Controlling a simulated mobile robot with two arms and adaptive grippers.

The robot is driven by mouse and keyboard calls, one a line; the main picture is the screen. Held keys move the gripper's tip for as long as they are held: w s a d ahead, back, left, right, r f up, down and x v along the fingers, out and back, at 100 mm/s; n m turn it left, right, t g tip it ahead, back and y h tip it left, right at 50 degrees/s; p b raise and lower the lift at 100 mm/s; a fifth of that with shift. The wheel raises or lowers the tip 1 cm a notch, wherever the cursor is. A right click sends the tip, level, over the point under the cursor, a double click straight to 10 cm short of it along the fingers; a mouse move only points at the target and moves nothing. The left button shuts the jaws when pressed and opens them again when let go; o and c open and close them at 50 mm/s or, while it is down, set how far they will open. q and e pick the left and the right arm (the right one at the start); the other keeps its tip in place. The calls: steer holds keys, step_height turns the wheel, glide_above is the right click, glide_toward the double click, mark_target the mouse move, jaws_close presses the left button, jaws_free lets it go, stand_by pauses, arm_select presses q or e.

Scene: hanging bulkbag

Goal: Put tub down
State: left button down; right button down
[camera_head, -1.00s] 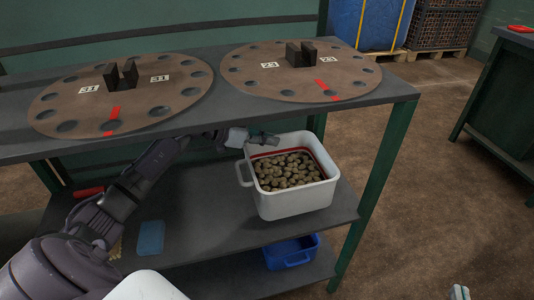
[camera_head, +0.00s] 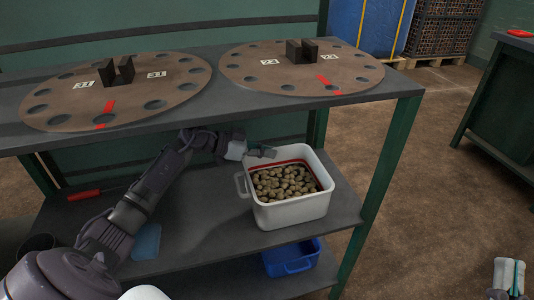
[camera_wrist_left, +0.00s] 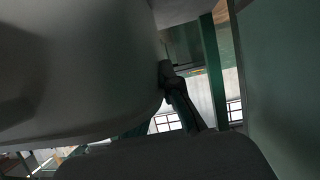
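The white tub (camera_head: 296,211) stands on the dark middle shelf (camera_head: 200,222), near its right end. It looks upright and holds many brown, potato-like lumps (camera_head: 284,182). A red line runs inside its rim. My left gripper (camera_head: 262,153) is at the tub's back left rim. The head view does not show clearly whether its fingers clasp the rim. In the left wrist view a large pale surface, probably the tub (camera_wrist_left: 80,70), fills the left side. My right gripper (camera_head: 509,274) shows at the bottom right, away from the shelves; its finger gap is unclear.
Above the shelf is a worktop with two round brown discs (camera_head: 60,115) (camera_head: 245,72). A blue crate (camera_head: 292,260) sits on the lower shelf. A green leg (camera_head: 383,180) stands right of the tub. A blue flat item (camera_head: 146,241) lies on the shelf's left.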

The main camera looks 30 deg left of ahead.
arm_select(q)
steer(key=shift+r, duration=0.15)
steer(key=c, duration=1.8)
jaws_free()
steer(key=shift+f, duration=0.3)
steer(key=o, duration=0.5)
arm_select(e)
steer(key=shift+w+f+g, duration=0.25)
steer(key=shift+f+g, duration=0.15)
arm_select(q)
steer(key=shift+r, duration=0.1)
